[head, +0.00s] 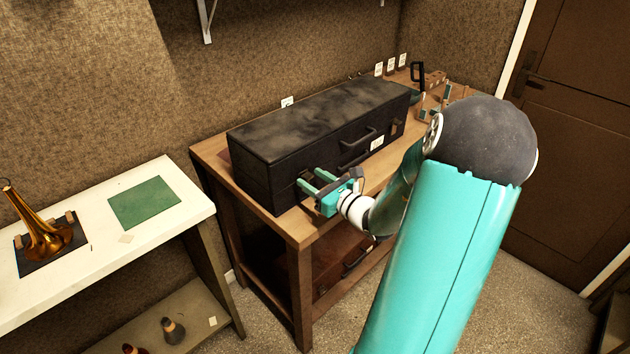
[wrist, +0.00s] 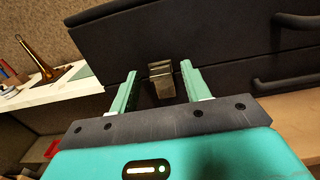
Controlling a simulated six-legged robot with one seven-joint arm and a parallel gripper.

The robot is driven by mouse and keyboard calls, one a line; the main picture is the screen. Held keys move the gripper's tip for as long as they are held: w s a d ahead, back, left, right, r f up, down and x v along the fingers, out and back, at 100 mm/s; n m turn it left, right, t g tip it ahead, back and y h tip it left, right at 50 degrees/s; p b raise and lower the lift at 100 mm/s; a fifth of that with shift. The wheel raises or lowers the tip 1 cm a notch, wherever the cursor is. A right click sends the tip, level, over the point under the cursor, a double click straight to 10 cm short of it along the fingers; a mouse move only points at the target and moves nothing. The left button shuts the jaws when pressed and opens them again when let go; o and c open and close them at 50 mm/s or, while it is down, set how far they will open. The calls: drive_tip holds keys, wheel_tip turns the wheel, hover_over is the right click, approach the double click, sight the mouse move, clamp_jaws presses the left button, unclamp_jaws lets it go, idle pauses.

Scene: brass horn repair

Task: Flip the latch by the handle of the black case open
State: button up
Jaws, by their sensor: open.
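The black case (head: 318,125) lies shut on the wooden workbench, its long front side toward me. Its handle (head: 358,139) is on the front, right of my gripper; in the wrist view a handle (wrist: 296,22) shows at the upper right. A brass-coloured latch (wrist: 161,80) sits on the case's front at the lid seam. My gripper (head: 309,184) is at the left part of the case front. In the wrist view the gripper (wrist: 158,90) is open, with one finger on each side of the latch and gaps between. The latch is hidden behind my gripper in the head view.
The wooden workbench (head: 297,229) has a narrow bare strip before the case. Wooden parts (head: 436,80) stand at its right end. A white table (head: 88,259) at left holds a brass horn (head: 43,236) and a green mat (head: 144,202).

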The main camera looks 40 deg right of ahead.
drive_tip(key=c, duration=1)
drive_tip(key=shift+s+f, duration=0.1)
drive_tip(key=shift+s+f+t, duration=0.3)
drive_tip(key=shift+f+t, duration=0.05)
drive_tip(key=shift+t, duration=0.6)
drive_tip(key=shift+s+f+t, duration=0.25)
drive_tip(key=shift+f+t, duration=0.15)
drive_tip(key=shift+t, duration=0.6)
drive_tip(key=shift+s+f+t, duration=0.3)
drive_tip(key=shift+f+t, duration=0.05)
drive_tip(key=shift+t, duration=0.6)
drive_tip(key=o, duration=1)
